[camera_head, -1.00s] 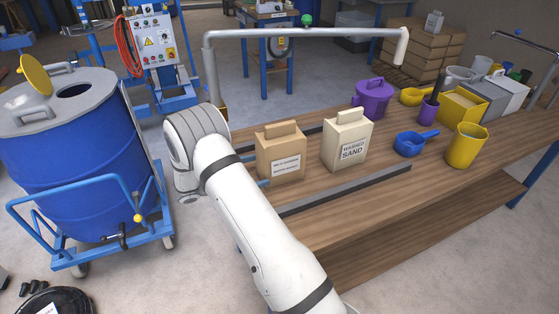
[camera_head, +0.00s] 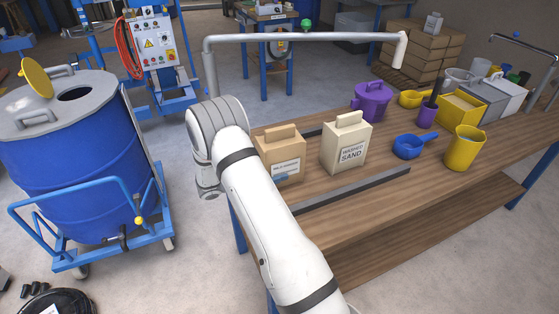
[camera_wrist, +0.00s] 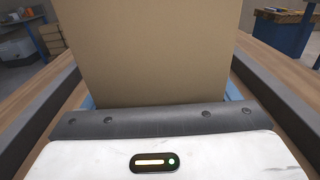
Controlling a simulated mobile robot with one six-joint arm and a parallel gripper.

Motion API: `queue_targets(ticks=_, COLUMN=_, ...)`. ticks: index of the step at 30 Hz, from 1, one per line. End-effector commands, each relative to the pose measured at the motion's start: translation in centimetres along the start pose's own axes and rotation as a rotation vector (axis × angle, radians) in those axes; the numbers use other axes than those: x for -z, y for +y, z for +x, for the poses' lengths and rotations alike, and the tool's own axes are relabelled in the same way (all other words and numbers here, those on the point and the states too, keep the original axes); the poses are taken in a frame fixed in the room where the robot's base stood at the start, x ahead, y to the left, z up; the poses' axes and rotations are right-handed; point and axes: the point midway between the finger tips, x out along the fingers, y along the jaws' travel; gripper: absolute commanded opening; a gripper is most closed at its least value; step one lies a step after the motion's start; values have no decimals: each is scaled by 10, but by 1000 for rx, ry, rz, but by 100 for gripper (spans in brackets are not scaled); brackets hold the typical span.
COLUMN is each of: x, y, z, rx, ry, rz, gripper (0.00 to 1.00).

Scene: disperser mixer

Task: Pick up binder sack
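The binder sack (camera_head: 283,158) is a tan block-shaped sack with a folded top and a white label. It stands upright on the wooden bench beside the washed sand sack. In the wrist view the binder sack (camera_wrist: 150,50) fills the middle, close in front of my gripper (camera_wrist: 160,98). The blue fingers are wide apart, one showing at each side of its lower part. In the head view, a blue fingertip crosses the lower label; my arm hides the rest of the gripper. I cannot tell whether the fingers touch the sack.
The washed sand sack (camera_head: 345,144) stands close to the right. A dark rail (camera_head: 350,189) runs along the bench in front. A metal pipe (camera_head: 300,37) arches above. Blue scoop (camera_head: 409,146), yellow jug (camera_head: 465,148) and purple pot (camera_head: 371,101) stand farther right.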

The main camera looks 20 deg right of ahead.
Motion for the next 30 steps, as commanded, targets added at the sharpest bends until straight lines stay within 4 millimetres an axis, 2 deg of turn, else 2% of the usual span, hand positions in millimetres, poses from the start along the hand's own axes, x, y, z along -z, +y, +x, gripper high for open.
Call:
queue_targets(ticks=2, x=0, y=0, z=0, rx=0, ry=0, rz=0, gripper=73)
queue_targets(ticks=14, x=0, y=0, z=0, rx=-1, ry=0, rz=1, gripper=41)
queue_targets(ticks=23, x=-6, y=1, z=-1, rx=-1, ry=-2, rz=4, gripper=41)
queue_targets(ticks=30, x=-41, y=1, z=-1, rx=-1, ry=-2, rz=9, gripper=41)
